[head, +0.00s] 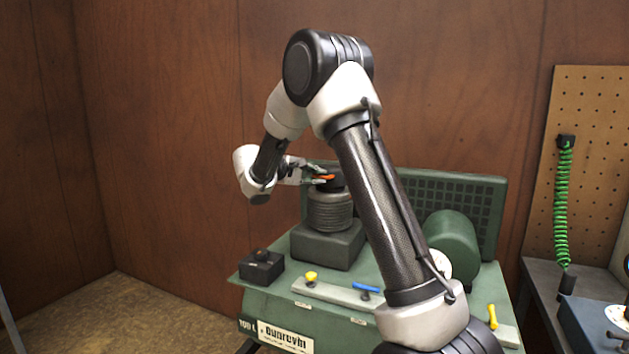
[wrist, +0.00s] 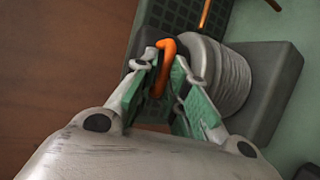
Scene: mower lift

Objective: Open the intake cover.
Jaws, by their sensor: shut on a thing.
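The intake is a grey ribbed cylinder (head: 330,212) on a dark green block, with a dark cap (head: 335,185) on top that appears to be the intake cover. An orange handle (head: 326,177) shows at the cap; it is a bent bar (wrist: 166,68) in the wrist view. My gripper (head: 318,174) reaches in from the left at cap height. In the wrist view my gripper (wrist: 160,82) has its green-padded fingers shut on the orange handle. The fingers hide part of the handle and the cap, and I cannot tell whether the cover is raised.
A dark block (head: 261,266) stands on the green deck at the left. Yellow (head: 311,277) and blue (head: 366,287) levers sit in front. A green drum (head: 453,245) is to the right, and a green grille (head: 470,195) stands behind. There is open space left of the machine.

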